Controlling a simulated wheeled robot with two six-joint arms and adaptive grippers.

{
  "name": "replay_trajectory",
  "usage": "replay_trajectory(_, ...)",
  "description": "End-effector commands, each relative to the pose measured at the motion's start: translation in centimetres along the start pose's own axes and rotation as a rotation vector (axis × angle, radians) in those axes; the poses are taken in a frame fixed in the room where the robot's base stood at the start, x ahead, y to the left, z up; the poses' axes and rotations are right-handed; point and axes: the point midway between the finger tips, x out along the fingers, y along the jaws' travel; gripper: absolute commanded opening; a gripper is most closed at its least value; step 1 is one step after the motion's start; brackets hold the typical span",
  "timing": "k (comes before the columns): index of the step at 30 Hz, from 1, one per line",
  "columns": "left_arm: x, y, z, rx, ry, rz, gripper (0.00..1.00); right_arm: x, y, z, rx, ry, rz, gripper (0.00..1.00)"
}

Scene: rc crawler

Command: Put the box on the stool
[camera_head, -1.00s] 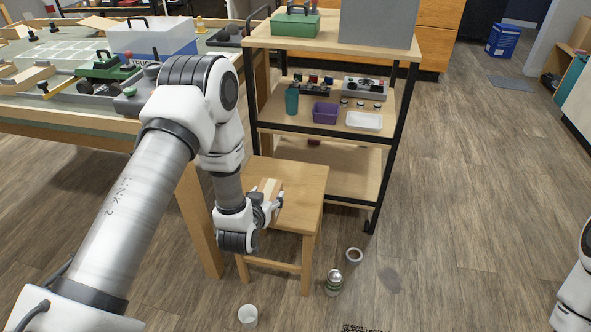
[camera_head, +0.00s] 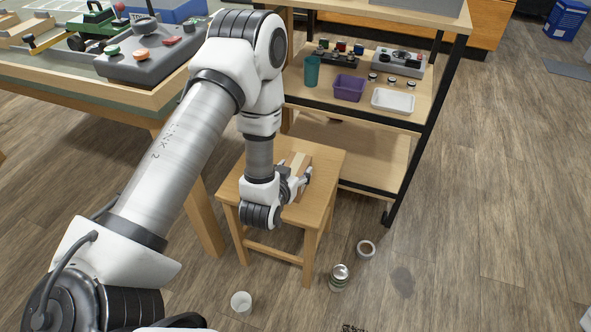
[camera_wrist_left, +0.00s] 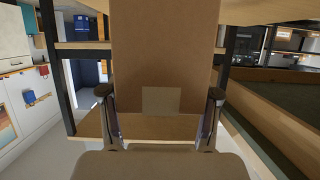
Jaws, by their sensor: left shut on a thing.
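The box (camera_head: 299,160) is a tan cardboard-coloured block with a paler strip, over the top of the wooden stool (camera_head: 329,168). My left gripper (camera_head: 298,182) is shut on the box from the near side. In the left wrist view the box (camera_wrist_left: 165,55) stands tall between the two fingers (camera_wrist_left: 160,103), with a lighter square patch on its face. The arm hides part of the box and the seat's left part. I cannot tell whether the box's bottom touches the seat. My right gripper is not in view.
A shelf cart (camera_head: 420,128) stands right behind the stool, holding a purple bin (camera_head: 349,88), a white tray (camera_head: 393,101) and a teal cup (camera_head: 312,71). A workbench (camera_head: 150,97) is at left.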

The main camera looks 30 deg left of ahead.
Motion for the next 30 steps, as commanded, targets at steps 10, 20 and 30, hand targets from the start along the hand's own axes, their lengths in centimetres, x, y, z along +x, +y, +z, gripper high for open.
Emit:
replay_trajectory(10, 0.1, 0.0, 0.2, 0.000, 0.001, 0.000, 0.89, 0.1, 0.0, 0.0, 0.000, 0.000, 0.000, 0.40)
replay_trajectory(20, -2.2, 0.0, -0.2, 0.001, -0.004, 0.001, 0.89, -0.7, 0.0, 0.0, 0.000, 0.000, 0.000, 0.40)
replay_trajectory(30, -10.8, 0.0, -1.0, 0.004, -0.006, -0.001, 0.89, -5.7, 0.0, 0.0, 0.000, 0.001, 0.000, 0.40)
